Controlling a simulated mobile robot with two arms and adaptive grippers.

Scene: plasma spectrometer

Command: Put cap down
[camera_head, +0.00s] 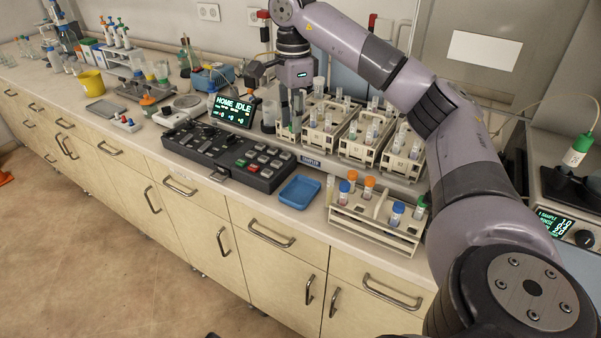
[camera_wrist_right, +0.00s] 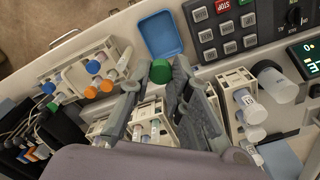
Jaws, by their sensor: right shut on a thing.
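In the right wrist view, a green cap (camera_wrist_right: 160,71) sits between the fingertips of my right gripper (camera_wrist_right: 158,84), which is shut on it. In the head view, my right gripper (camera_head: 293,108) points down over the left end of the sampler racks, behind the keypad's right end; the cap is not clear there. A small blue tray (camera_head: 299,192) lies empty on the counter in front of the gripper. The tray (camera_wrist_right: 160,36) also shows beyond the cap in the wrist view. My left gripper is not in view.
A front rack (camera_head: 376,225) holds tubes with blue, orange, white and green caps. Several tube racks (camera_head: 370,150) stand behind it. A keypad unit (camera_head: 228,155) and a lit display (camera_head: 233,110) are left of the tray. Narrow bare counter (camera_head: 262,205) lies beside the tray.

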